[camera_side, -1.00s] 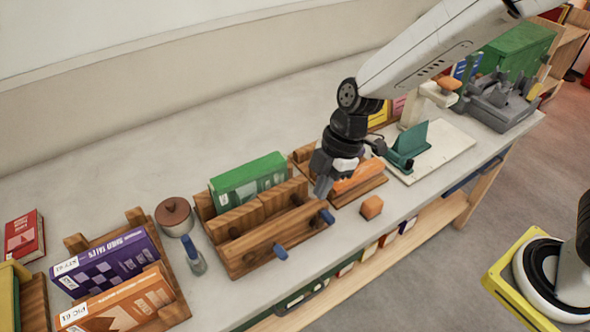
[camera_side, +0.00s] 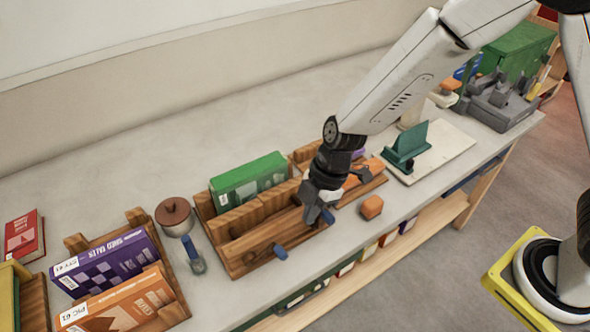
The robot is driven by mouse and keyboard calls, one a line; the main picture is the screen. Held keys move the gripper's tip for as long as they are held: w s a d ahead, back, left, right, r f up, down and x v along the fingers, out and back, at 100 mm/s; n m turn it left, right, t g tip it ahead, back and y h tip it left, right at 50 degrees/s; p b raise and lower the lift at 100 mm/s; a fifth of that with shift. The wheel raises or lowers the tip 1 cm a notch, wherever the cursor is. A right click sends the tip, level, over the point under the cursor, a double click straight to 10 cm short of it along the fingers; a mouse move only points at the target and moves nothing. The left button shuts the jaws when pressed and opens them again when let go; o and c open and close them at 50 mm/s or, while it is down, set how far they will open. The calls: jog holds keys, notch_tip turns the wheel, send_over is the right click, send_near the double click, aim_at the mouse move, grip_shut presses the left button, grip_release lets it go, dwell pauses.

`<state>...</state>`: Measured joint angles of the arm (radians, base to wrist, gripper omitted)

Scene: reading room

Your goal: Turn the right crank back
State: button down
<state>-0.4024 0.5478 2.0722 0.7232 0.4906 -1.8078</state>
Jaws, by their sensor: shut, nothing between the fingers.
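A wooden press box (camera_side: 238,262) stands on the bench with a green book (camera_side: 248,179) upright in its back slot. Two blue-handled cranks stick out of its front side. The left crank (camera_side: 280,251) is in clear view. The right crank (camera_side: 328,216) is at the box's right end, just beside my fingertips. My gripper (camera_side: 317,212) is shut, points down and is over the right end of the box. Whether its fingers touch the right crank I cannot tell.
An orange block (camera_side: 371,207) lies close to the right of my gripper. A wooden tray with an orange item (camera_side: 362,172) is behind it. Left stand a brown lidded pot (camera_side: 174,216), a blue-handled tool (camera_side: 192,256) and a rack with a purple book (camera_side: 108,262) and an orange book (camera_side: 132,302).

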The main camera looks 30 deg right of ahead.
aim_at(323, 222)
jog(key=shift+d+f, duration=1.45)
jog(key=shift+f, duration=0.2)
